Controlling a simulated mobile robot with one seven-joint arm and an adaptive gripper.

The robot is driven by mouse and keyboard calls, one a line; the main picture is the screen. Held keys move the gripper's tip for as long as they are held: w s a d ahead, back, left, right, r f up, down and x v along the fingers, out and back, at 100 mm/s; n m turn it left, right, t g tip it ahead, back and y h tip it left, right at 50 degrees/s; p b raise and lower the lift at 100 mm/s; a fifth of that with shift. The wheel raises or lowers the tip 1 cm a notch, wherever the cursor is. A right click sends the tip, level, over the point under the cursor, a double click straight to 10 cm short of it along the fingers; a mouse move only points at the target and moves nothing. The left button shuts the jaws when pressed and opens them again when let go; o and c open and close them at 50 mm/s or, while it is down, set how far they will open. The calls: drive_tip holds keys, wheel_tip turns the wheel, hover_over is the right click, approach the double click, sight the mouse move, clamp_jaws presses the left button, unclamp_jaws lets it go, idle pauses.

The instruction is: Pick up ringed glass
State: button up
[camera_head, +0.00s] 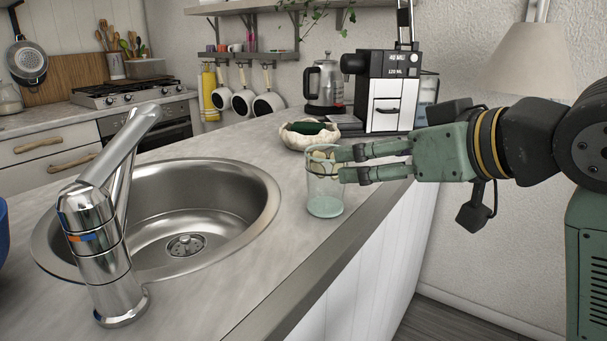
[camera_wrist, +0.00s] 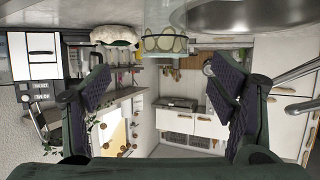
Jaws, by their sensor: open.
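The ringed glass (camera_head: 325,190) is a clear, slightly greenish tumbler with a ring pattern near its top. It stands upright on the counter near the edge, right of the sink. My gripper (camera_head: 345,165) reaches in from the right, level with the glass's upper part, and its fingertips overlap the glass's right side in the head view. In the wrist view, the glass (camera_wrist: 165,46) shows at the top middle, and my gripper's (camera_wrist: 160,80) two fingers are spread wide with nothing held between them. Whether a finger touches the glass, I cannot tell.
A pale bowl (camera_head: 309,135) with a dark green item stands behind the glass. A coffee machine (camera_head: 388,95) and kettle (camera_head: 324,84) stand farther back. The sink (camera_head: 170,210) and its tall tap (camera_head: 100,240) are to the left. Bare counter lies in front of the glass.

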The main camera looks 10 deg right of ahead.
sight(326, 182)
drive_tip(key=shift+a+r+p+x, duration=0.15)
drive_tip(key=shift+p+x, duration=0.1)
drive_tip(key=shift+x, duration=1.6)
drive_tip(key=shift+a+r+p+x, duration=0.1)
drive_tip(key=shift+p+x, duration=0.15)
drive_tip(key=shift+x, duration=1.6)
drive_tip(key=shift+a+r+p+x, duration=0.15)
drive_tip(key=shift+p+x, duration=0.1)
drive_tip(key=shift+x, duration=1.6)
drive_tip(key=shift+f, duration=0.1)
drive_tip(key=shift+c, duration=0.5)
drive_tip(key=shift+s, duration=0.1)
drive_tip(key=c, duration=1.7)
